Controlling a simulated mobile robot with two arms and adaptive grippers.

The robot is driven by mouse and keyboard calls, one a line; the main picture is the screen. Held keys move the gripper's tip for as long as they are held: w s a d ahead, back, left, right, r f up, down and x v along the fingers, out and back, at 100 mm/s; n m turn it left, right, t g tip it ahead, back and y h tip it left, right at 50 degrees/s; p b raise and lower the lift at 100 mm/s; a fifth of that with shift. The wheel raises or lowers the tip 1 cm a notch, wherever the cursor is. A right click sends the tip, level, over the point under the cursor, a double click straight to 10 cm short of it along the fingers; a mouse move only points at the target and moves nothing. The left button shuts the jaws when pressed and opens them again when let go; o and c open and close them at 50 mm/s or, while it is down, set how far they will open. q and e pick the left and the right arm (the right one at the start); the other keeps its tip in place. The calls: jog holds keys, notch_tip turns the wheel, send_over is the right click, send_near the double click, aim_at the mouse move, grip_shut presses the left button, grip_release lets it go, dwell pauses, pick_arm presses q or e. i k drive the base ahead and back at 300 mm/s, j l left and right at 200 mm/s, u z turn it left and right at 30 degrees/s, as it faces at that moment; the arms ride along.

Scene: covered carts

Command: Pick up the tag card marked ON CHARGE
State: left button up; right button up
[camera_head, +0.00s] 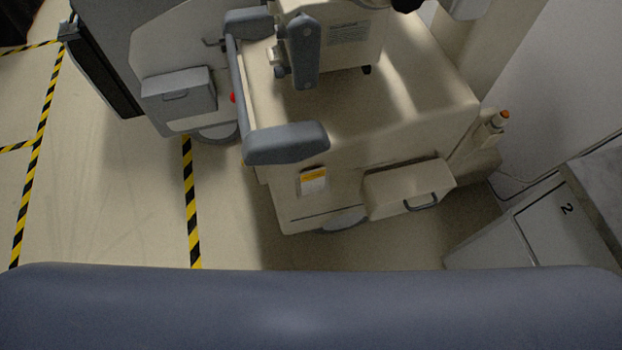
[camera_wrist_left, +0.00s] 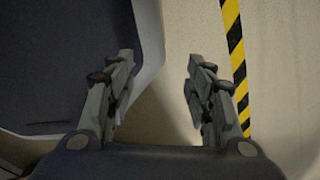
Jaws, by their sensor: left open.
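A small card (camera_head: 313,181) with an orange band on top and a white lower part is on the end face of the cream cart. Its print is too small to read, so I cannot tell whether it says ON CHARGE. My left gripper (camera_wrist_left: 158,95) shows in the left wrist view, open and empty, with its two fingers apart above the floor. No card shows in that view. Neither gripper shows in the head view.
The cream cart (camera_head: 420,75) has a grey handle (camera_head: 287,143) and a drawer-like box (camera_head: 408,188). A grey cart (camera_head: 177,95) stands to its left. A cabinet marked 2 (camera_head: 545,225) is at right. Yellow-black tape (camera_head: 190,200) crosses open floor at left.

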aim_at(313, 180)
jog(key=k+l+z, duration=0.2)
jog(key=l, duration=0.15)
jog(key=k+l+z, duration=0.15)
jog(key=l, duration=0.2)
jog(key=k+l+z, duration=0.2)
jog(key=l, duration=0.2)
